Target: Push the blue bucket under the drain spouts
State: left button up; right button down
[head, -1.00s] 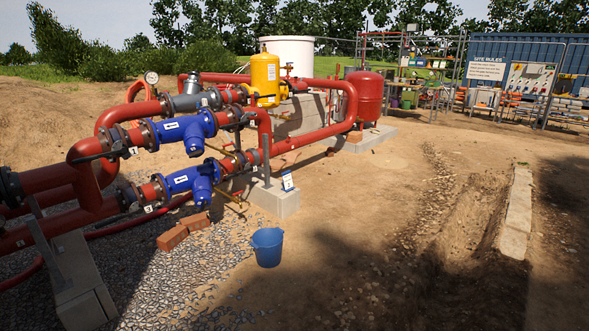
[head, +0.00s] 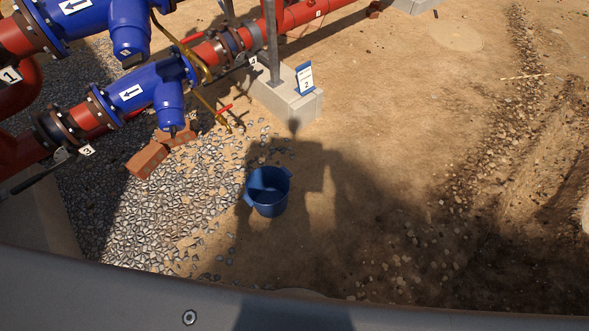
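The blue bucket (head: 268,192) stands upright on the ground near the middle of the head view, at the edge between gravel and bare dirt. It looks empty as far as I can see inside. Two blue strainer bodies on the red pipes point downward, an upper one (head: 130,38) and a lower one (head: 168,105). Brass pipes hang beside them, and the lower brass spout (head: 215,112) has a red handle. The bucket is to the right of and nearer than the lower spout, apart from it. Neither of my grippers is in view.
Bricks (head: 148,158) lie on the gravel below the lower strainer. A concrete block (head: 285,100) with a post and a small sign (head: 305,78) stands behind the bucket. A rutted trench (head: 530,180) runs at the right. Bare dirt right of the bucket is clear.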

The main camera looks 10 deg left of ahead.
aim_at(268, 188)
jog(key=i, duration=0.7)
jog(key=z, duration=1.65)
jog(key=i, duration=0.4)
jog(key=u, duration=3.15)
